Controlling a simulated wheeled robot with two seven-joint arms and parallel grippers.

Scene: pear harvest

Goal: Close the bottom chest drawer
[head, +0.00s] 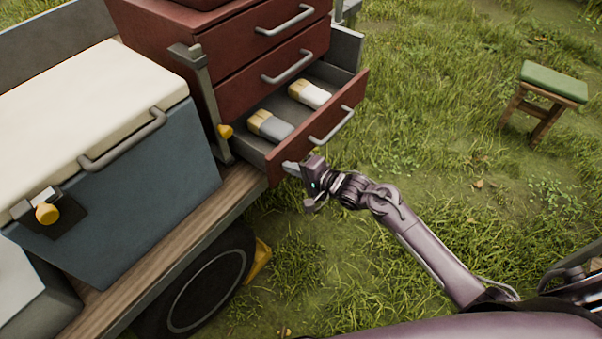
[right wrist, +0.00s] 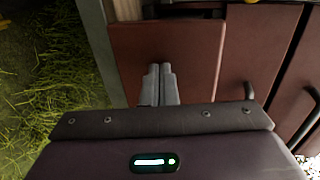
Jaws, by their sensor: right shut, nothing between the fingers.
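The red-brown chest (head: 225,45) has its bottom drawer (head: 285,152) pulled out, with its grey inside showing. A grey bar handle (head: 332,127) is on the drawer front. My right gripper (head: 290,168) is shut and empty at the front's left end, in front of its face. In the right wrist view its closed fingers (right wrist: 160,82) point at a red-brown panel (right wrist: 165,45); whether they touch it I cannot tell. My left gripper is not in view.
The drawers above look shut. A blue-grey cooler (head: 130,190) with a cream lid stands left on the wooden cart bed (head: 190,228), above a dark wheel (head: 205,290). A green-topped stool (head: 553,82) stands right. Open grass lies in front of the drawer.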

